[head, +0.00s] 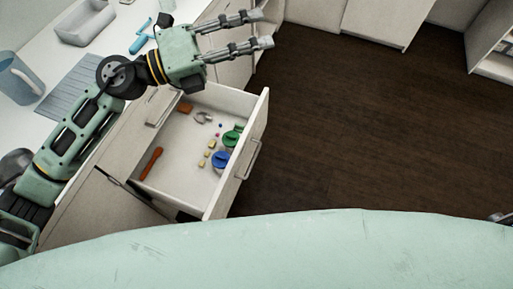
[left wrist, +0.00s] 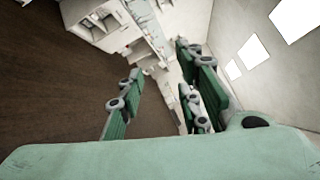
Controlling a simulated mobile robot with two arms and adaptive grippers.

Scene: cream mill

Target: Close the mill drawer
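The mill drawer (head: 188,146) is pulled out of the white cabinet, with a handle (head: 248,159) on its front panel. Inside lie green and blue round items, a brown bar, a horseshoe-shaped piece and several small blocks. My left gripper (head: 268,28) is beyond the drawer's far side, above the cabinet fronts and floor edge, apart from the drawer. Its fingers are spread with nothing between them. They also show spread in the left wrist view (left wrist: 155,105). My right gripper is not clearly in view; only a small dark part shows at the right edge of the head view.
The counter (head: 80,55) on the left holds a grey tray (head: 84,22), a blue mug (head: 20,78), a ridged grey mat (head: 75,88) and a blue tool (head: 140,42). Dark wooden floor (head: 370,120) to the right of the drawer is clear. A white shelf unit (head: 490,45) stands far right.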

